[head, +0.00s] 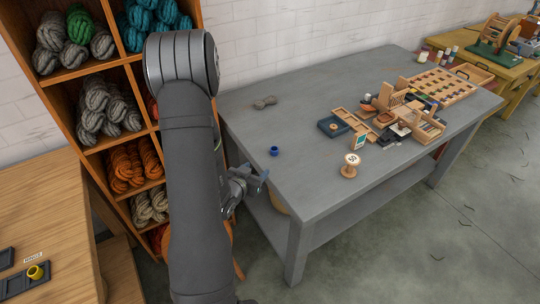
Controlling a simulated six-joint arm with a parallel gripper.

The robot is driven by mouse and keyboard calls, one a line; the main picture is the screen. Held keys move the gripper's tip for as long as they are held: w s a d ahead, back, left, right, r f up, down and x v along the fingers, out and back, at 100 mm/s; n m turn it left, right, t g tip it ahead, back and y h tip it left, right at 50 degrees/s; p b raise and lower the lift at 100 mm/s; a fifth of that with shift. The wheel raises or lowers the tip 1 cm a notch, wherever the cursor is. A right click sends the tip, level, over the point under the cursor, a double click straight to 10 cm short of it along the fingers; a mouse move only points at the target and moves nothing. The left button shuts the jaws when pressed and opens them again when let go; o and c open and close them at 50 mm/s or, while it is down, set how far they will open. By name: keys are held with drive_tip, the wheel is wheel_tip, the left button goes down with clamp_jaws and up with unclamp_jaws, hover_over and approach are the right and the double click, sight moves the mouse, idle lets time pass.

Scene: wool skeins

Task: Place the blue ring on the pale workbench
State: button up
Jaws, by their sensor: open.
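The blue ring (274,151) is a small dark-blue piece on the grey table (300,190), near that table's left edge. My gripper (262,178) is open and empty. In the picture it shows just below the blue ring and apart from it, by the grey table's left edge. Its height over the table is hard to judge. The pale workbench (60,205) is the light wooden one at the lower left, partly cut off by the frame. My arm stands between the workbench and the grey table.
On the workbench, a dark tray (14,285) holds a yellow ring (36,272) beside a small label (33,257). An orange shelf (90,75) of wool skeins stands behind my arm.

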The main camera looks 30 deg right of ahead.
drive_tip(key=w+d+r+y, duration=0.1)
drive_tip(key=w+r+y, duration=0.2)
drive_tip(key=w+y, duration=0.5)
drive_tip(key=s+d+r+g, duration=0.2)
drive_tip(key=d+r+g, duration=0.4)
drive_tip(key=r, duration=0.4)
approach(274, 147)
drive_tip(key=shift+s+f+t, duration=0.3)
drive_tip(key=shift+s+f, duration=0.55)
drive_tip(key=shift+f, duration=0.05)
drive_tip(key=shift+w+x, duration=0.2)
drive_tip(key=shift+x, duration=2.95)
drive_tip(key=c, duration=1.1)
